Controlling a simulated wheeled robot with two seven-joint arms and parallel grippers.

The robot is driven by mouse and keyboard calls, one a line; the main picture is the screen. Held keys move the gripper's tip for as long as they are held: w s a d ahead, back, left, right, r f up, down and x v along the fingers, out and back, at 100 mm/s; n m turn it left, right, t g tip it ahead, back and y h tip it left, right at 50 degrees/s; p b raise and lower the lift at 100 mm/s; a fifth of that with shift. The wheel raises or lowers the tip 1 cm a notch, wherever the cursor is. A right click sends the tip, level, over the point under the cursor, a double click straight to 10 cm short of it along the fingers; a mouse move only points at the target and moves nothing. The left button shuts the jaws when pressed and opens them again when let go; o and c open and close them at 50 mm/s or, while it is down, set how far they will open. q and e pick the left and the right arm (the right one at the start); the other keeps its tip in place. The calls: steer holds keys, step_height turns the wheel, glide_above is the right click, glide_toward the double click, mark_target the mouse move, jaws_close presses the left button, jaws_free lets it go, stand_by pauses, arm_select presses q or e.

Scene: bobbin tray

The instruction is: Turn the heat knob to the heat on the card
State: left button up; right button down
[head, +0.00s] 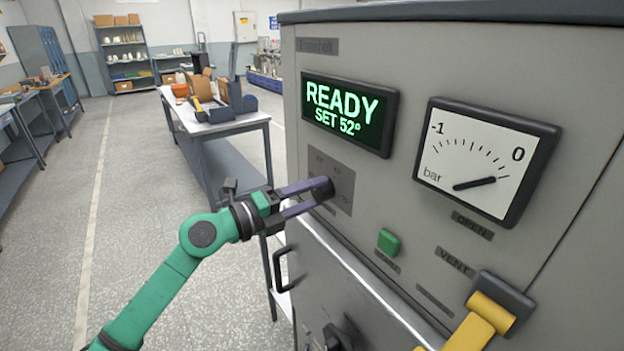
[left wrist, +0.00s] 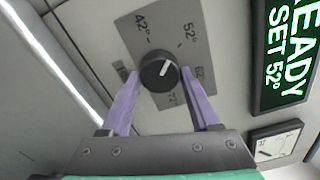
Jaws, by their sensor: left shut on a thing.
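The heat knob (head: 321,188) is a dark round knob on a grey plate (head: 345,172) on the machine's front. In the left wrist view, the knob (left wrist: 160,71) has a white pointer mark aimed up and right, toward the 52° marking. The plate (left wrist: 160,30) also carries 42°, 62 and 72 markings. My left gripper (head: 318,194) is shut on the knob, one finger on each side; it also shows in the left wrist view (left wrist: 161,76). The green display (head: 343,113) reads READY, SET 52°. I cannot make out a card. My right gripper is out of view.
A pressure gauge (head: 484,160) sits right of the display, its needle near 0. Below are a green button (head: 388,242) and a yellow handle (head: 482,322) by the VENT label. A loaded white table (head: 225,127) stands behind my left arm. Open floor lies at left.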

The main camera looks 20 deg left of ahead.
arm_select(q)
steer(key=n+p, duration=0.4)
steer(key=p, duration=0.1)
steer(key=n+p, duration=0.2)
steer(key=shift+r, duration=0.3)
steer(key=shift+f+n+p, duration=0.2)
steer(key=shift+n+p, duration=1.3)
steer(key=o, duration=1.4)
steer(key=shift+c, duration=0.2)
steer(key=shift+s+a, duration=0.1)
